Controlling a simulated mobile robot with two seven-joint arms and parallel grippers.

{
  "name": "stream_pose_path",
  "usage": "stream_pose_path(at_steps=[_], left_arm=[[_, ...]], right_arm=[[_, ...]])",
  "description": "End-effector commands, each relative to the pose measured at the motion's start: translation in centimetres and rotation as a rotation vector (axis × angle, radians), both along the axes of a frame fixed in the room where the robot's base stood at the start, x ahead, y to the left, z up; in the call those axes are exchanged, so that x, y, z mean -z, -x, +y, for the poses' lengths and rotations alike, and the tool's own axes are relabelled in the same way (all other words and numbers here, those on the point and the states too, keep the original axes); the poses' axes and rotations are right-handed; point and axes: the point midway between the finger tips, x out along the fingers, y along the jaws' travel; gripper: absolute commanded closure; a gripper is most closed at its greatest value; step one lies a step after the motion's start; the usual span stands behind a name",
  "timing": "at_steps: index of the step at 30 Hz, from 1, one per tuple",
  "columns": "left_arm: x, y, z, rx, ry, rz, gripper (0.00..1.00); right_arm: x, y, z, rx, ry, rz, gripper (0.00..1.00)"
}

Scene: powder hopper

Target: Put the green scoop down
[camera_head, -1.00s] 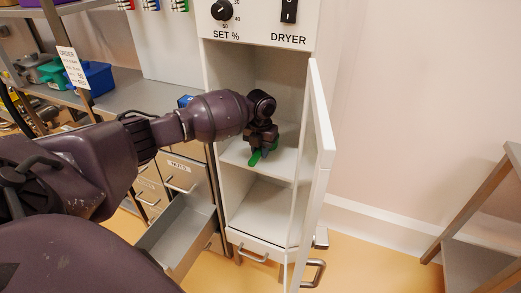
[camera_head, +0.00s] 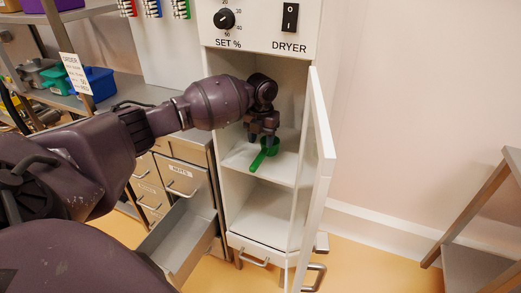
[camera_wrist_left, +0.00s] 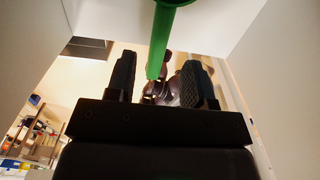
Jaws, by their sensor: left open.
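The green scoop (camera_head: 262,155) lies on the upper shelf (camera_head: 239,155) inside the open white dryer cabinet, its handle pointing toward the front left. My left gripper (camera_head: 263,140) is inside the cabinet just above the scoop. In the left wrist view, the green scoop (camera_wrist_left: 160,38) shows at the top, with its handle reaching down toward the gap between the fingers of my left gripper (camera_wrist_left: 160,88). The fingers are apart and the handle does not appear clamped. My right gripper is not in view.
The dryer door (camera_head: 319,170) stands open on the right. A grey drawer (camera_head: 182,240) is pulled out below left. A blue bin (camera_head: 98,82) and a green container (camera_head: 50,70) stand on the bench at left.

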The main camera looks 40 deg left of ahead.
Motion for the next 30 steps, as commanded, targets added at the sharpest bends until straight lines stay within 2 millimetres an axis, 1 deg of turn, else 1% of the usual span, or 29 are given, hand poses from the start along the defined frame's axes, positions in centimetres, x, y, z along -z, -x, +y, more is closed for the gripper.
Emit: stream_pose_path(at_steps=[1, 3, 6, 10, 15, 30], left_arm=[[-1.2, 0.0, 0.0, 0.000, -0.002, -0.003, 0.52], [-2.4, 0.0, 0.0, 0.000, -0.001, -0.003, 0.52], [-3.8, 0.0, 0.0, 0.000, -0.001, -0.001, 0.52], [-4.9, 0.0, 0.0, -0.001, -0.001, 0.000, 0.52], [-5.4, 0.1, 0.0, 0.000, -0.001, 0.002, 0.52], [-5.4, 0.0, 0.0, 0.000, -0.001, 0.002, 0.52]], right_arm=[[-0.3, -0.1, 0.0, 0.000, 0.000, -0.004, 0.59], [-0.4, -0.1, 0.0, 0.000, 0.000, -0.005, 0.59], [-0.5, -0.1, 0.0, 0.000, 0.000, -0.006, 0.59], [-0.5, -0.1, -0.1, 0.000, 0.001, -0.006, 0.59], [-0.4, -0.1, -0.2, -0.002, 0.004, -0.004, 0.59], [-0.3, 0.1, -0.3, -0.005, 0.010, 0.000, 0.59]])
